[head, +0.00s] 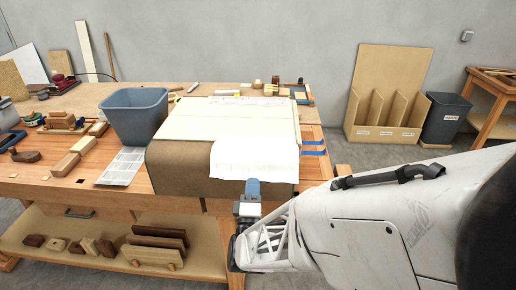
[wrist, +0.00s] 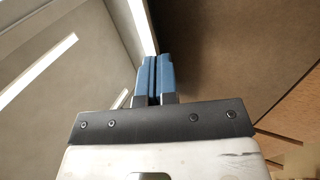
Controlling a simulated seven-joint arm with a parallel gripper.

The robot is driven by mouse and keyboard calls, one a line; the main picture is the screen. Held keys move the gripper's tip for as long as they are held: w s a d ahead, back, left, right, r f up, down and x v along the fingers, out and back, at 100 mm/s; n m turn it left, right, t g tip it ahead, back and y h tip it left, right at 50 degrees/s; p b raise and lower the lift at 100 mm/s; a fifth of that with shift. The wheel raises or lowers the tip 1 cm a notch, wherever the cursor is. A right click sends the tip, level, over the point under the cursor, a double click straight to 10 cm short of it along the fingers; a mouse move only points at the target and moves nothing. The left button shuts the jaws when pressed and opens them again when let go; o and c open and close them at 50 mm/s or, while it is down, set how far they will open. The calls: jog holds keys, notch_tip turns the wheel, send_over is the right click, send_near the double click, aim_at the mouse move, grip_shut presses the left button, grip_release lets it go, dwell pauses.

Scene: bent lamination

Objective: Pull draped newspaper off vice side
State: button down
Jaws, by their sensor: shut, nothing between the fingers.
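A white newspaper sheet (head: 255,155) lies over the right part of a brown curved form (head: 178,170) on the workbench and hangs down its front face. Its lower edge is slightly wavy. My gripper (head: 252,188) is just in front of the hanging sheet's lower edge, with blue fingers pointing up; I cannot tell whether they touch the paper. In the wrist view the fingers (wrist: 154,77) are pressed together with nothing between them. A brown surface fills the right of that view, and a pale strip runs beside the fingertips. I cannot make out the vice clearly.
A grey-blue bin (head: 134,115) stands left of the form, with a printed sheet (head: 122,167) flat on the bench. Blue bars (head: 313,148) stick out at the right. Wood blocks and tools crowd the left. A lower shelf (head: 100,252) holds wooden pieces.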

jog(key=shift+s+r, duration=0.8)
jog(key=shift+r, duration=0.35)
